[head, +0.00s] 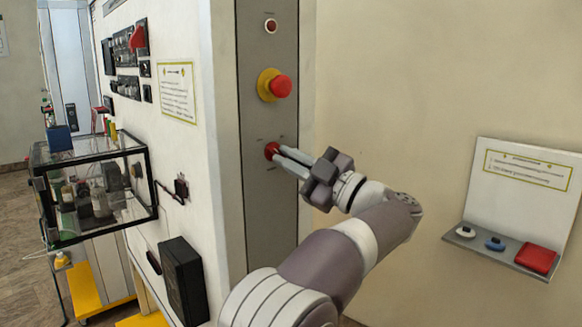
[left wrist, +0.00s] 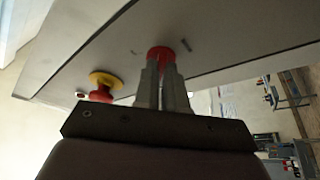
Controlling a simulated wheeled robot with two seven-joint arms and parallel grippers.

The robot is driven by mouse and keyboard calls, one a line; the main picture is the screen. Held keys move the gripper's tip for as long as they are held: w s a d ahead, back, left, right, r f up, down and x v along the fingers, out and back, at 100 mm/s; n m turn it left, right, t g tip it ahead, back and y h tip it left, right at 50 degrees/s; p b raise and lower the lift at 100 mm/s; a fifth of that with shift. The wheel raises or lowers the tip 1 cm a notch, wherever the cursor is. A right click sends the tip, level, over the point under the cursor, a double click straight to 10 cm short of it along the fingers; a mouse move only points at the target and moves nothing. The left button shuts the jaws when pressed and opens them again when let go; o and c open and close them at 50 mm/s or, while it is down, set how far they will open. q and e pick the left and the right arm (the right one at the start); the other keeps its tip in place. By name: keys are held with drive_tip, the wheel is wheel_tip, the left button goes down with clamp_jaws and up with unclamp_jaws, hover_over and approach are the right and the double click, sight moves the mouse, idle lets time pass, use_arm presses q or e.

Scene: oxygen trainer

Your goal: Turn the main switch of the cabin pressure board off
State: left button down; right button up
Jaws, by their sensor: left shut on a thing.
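The cabin pressure board is a tall grey panel (head: 268,215) on the narrow side of a white cabinet. Its red main switch (head: 271,150) sits below a red emergency button with a yellow collar (head: 278,87). My left gripper (head: 280,154) reaches the red switch from the right, its fingers shut on it. In the left wrist view the red switch (left wrist: 160,53) shows between and behind the fingertips (left wrist: 161,68). The fingers hide part of it, so I cannot tell which way it points. My right gripper is not in view.
A small red indicator (head: 270,25) is at the panel's top. A glass case (head: 100,185) and black box (head: 184,280) stick out from the cabinet's left face. A wall shelf (head: 500,250) with a red block is at the right. The wall between is bare.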

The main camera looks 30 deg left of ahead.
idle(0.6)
use_arm(q)
drive_tip(key=c, duration=1.4)
unclamp_jaws()
drive_tip(key=shift+o, duration=1)
drive_tip(key=shift+w+a, duration=0.2)
drive_tip(key=shift+a, duration=0.05)
drive_tip(key=b+v, duration=0.2)
drive_tip(key=v, duration=1)
drive_tip(key=shift+d, duration=0.35)
drive_tip(key=shift+f, duration=0.15)
